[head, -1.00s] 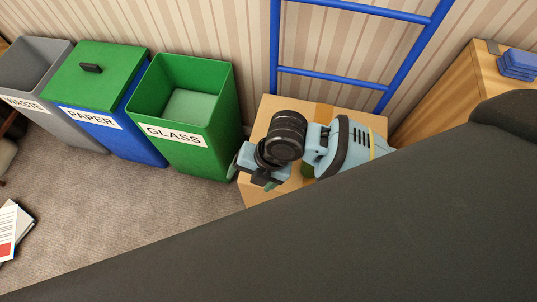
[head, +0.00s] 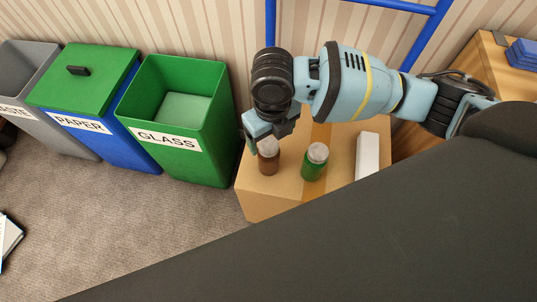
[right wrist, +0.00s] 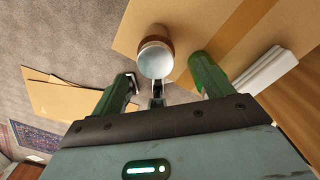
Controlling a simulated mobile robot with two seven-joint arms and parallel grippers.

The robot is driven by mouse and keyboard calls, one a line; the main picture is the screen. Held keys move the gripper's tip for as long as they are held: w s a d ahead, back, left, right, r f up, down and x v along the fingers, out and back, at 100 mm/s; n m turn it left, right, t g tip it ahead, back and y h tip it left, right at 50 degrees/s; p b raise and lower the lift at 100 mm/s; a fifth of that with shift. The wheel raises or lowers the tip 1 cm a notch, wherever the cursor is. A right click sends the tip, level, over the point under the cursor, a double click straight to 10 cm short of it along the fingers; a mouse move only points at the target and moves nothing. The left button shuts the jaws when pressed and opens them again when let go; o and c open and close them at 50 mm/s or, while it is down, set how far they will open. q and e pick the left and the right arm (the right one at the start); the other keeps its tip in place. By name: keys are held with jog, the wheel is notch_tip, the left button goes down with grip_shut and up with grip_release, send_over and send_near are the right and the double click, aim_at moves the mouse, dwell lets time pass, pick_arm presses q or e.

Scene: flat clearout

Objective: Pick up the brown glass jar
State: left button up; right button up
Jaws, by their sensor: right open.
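The brown glass jar (head: 268,160) stands upright on the left part of the cardboard box (head: 262,206), its pale lid partly behind my right gripper. My right gripper (head: 262,136) is open and empty, just above and by the jar's lid. In the right wrist view the jar (right wrist: 156,42) shows ahead, lid towards me, in line with the gap between the fingers (right wrist: 160,85); it appears untouched. A green jar (head: 314,166) with a pale lid stands to its right. My left gripper is not in view.
A white box (head: 367,152) lies to the right of the green jar. To the left stand the open green GLASS bin (head: 211,155), the lidded blue PAPER bin (head: 130,152) and a grey bin (head: 25,66). A blue ladder (head: 431,40) stands behind.

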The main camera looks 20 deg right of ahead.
aim_at(268, 144)
jog(key=shift+w+a+f+b, duration=0.15)
jog(key=shift+f+b, duration=0.3)
jog(key=shift+f, duration=1.3)
jog(key=shift+a+f+b, duration=0.1)
jog(key=shift+f+b, duration=0.3)
jog(key=shift+f, duration=1.3)
jog(key=c, duration=1.2)
jog(key=shift+r, duration=0.2)
jog(key=shift+c, duration=0.2)
jog(key=shift+r, duration=0.55)
notch_tip(268, 144, up, 2)
jog(key=shift+r+p, duration=0.15)
jog(key=shift+p, duration=0.4)
jog(key=w+a, duration=0.1)
jog(key=a, duration=0.7)
jog(key=w+a+r, duration=0.1)
jog(key=w+a, duration=0.1)
jog(key=a, duration=0.5)
jog(key=shift+w+a+r, duration=0.15)
jog(key=shift+w+a, duration=0.1)
jog(key=shift+a, duration=0.15)
jog(key=shift+d, duration=0.1)
